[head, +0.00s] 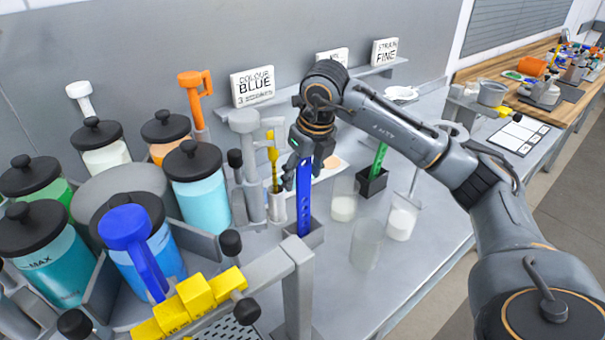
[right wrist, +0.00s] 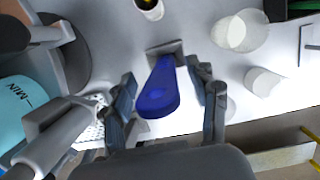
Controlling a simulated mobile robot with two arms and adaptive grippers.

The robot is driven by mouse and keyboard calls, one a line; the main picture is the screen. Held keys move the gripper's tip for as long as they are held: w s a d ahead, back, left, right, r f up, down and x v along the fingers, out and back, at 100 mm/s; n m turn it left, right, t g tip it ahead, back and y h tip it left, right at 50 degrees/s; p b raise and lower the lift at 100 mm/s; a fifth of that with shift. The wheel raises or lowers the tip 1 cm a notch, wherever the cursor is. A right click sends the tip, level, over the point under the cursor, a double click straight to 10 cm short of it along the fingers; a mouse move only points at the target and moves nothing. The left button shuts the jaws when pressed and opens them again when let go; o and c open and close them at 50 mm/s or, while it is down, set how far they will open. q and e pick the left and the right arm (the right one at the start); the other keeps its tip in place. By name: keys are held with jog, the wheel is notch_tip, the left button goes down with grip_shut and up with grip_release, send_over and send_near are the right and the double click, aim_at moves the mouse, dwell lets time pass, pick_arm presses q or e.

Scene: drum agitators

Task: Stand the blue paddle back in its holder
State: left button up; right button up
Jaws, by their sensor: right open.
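The blue paddle (head: 304,198) stands upright in the head view, its lower end inside a small grey holder (head: 316,236) on the bench. In the right wrist view the paddle (right wrist: 158,92) is seen from above, with the holder (right wrist: 165,48) at its far end. My right gripper (head: 298,168) is around the paddle's upper part. In the right wrist view its two fingers are spread on either side of the paddle, with gaps showing. The left gripper is not in view.
A green paddle (head: 378,160) stands in a dark holder to the right, and a yellow one (head: 273,165) in a holder to the left. Clear beakers (head: 367,245) stand close on the right. Lidded jars (head: 201,190) and a grey frame with yellow blocks (head: 195,296) crowd the left.

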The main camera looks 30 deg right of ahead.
jog(key=v, duration=1.1)
jog(key=shift+r, duration=0.3)
